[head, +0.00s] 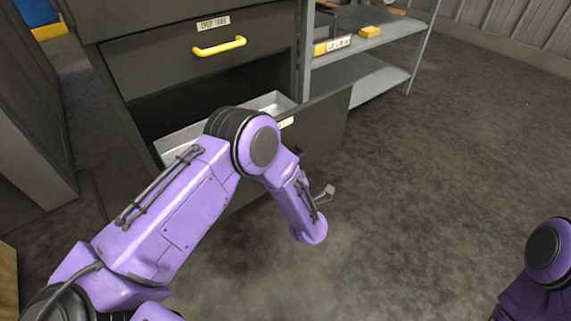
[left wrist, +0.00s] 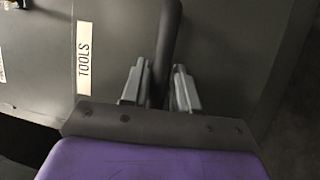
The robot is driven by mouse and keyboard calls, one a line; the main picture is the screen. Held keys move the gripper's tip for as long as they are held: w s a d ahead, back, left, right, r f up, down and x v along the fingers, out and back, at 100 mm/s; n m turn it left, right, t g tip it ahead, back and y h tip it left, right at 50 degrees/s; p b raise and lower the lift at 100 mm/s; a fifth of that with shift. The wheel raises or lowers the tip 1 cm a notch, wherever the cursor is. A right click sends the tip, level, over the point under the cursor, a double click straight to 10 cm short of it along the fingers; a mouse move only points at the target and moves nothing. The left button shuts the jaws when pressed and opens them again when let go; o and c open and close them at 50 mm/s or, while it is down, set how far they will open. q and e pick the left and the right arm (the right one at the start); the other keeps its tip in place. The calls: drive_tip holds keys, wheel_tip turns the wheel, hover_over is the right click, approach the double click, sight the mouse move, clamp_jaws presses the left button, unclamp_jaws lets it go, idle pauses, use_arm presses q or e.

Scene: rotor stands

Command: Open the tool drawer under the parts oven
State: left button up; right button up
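The tool drawer (head: 325,130) is the lower drawer of a dark cabinet and stands pulled out, its grey metal inside (head: 268,103) showing. Its white TOOLS label (left wrist: 84,56) and dark bar handle (left wrist: 170,35) show in the left wrist view. My left gripper (left wrist: 160,82) has a finger on each side of the handle, close against it, and looks shut on it. My right gripper is out of view; only part of that arm shows at bottom right.
Above is a closed drawer (head: 190,60) with a yellow handle (head: 219,46). The floor (head: 430,170) in front and to the right is clear.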

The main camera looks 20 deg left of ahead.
use_arm(q)
drive_tip(key=shift+s+d, duration=0.2)
drive_tip(key=shift+d, duration=0.1)
drive_tip(key=p+v, duration=0.2)
drive_tip(key=v, duration=0.7)
drive_tip(key=shift+s+d, duration=0.15)
drive_tip(key=shift+s, duration=0.25)
drive_tip(key=shift+f, duration=0.15)
